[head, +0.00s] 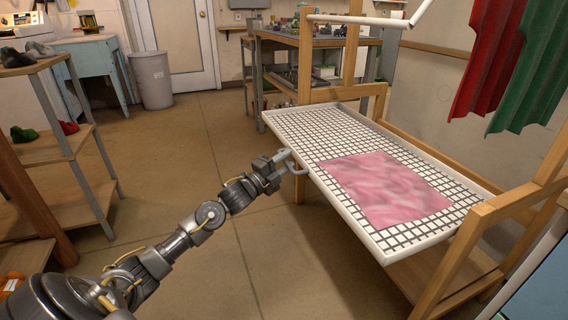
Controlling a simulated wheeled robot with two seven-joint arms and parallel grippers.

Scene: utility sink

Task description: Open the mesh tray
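The mesh tray (292,128) has a white rim and a dark-lined grid and lies about level in a wooden frame. A pink sheet (385,188) lies flat on its right half. My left gripper (295,162) is at the tray's near long rim, left of the pink sheet. Its fingers look parted, with a gap facing the rim. I cannot tell whether a finger touches the rim. My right gripper is not in view.
The wooden frame (478,232) has posts at the tray's right end and far side. A white bar (360,20) is above the tray. Red (490,60) and green (535,75) cloths hang at right. Wooden shelves (85,165) stand at left. The floor (200,130) between is clear.

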